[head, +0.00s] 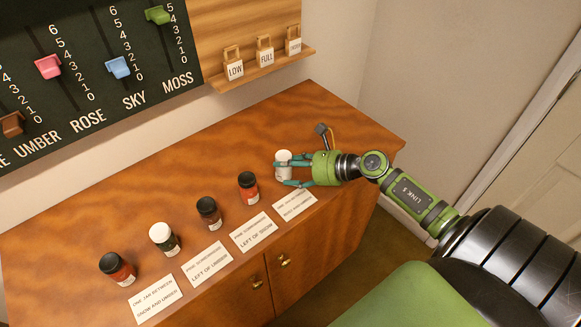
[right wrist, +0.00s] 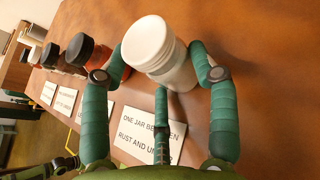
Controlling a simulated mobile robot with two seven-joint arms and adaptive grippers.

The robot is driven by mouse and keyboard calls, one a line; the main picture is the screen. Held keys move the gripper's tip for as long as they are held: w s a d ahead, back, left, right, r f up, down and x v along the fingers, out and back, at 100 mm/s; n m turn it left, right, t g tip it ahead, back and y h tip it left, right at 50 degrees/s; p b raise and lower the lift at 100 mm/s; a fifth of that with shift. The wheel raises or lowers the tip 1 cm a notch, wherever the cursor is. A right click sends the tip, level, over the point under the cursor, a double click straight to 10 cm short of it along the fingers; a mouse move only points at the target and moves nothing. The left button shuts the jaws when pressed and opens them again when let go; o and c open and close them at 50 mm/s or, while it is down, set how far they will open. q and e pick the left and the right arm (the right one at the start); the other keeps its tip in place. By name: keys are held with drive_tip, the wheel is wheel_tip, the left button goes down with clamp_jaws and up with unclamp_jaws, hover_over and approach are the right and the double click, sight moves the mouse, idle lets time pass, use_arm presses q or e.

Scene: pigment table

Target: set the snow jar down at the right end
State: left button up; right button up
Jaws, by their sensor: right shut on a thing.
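The snow jar (head: 283,158), white with a white lid, is at the right end of the row of jars. My right gripper (head: 291,173) is shut around it from the right, with teal fingers on its sides. In the right wrist view the jar (right wrist: 160,50) stands between the two outer fingers, and a third finger is in front of it. I cannot tell whether its base touches the tabletop (head: 130,190). The nearest jar (head: 248,187) to its left has a black lid and a red body, with a gap between them.
Printed cards (head: 206,263) lie along the front edge. A shelf (head: 262,68) with LOW and FULL tags is on the wall. The table's right end is clear.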

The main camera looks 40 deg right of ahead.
drive_tip(key=o, duration=1.2)
drive_tip(key=shift+f, duration=0.1)
drive_tip(key=shift+o, duration=0.2)
drive_tip(key=shift+r, duration=0.2)
drive_tip(key=shift+s+d, duration=0.15)
drive_tip(key=shift+s, duration=0.1)
drive_tip(key=b+v, duration=0.2)
drive_tip(key=v, duration=0.9)
drive_tip(key=shift+d, duration=0.2)
drive_tip(key=shift+s+r, duration=0.15)
drive_tip(key=shift+s, duration=0.05)
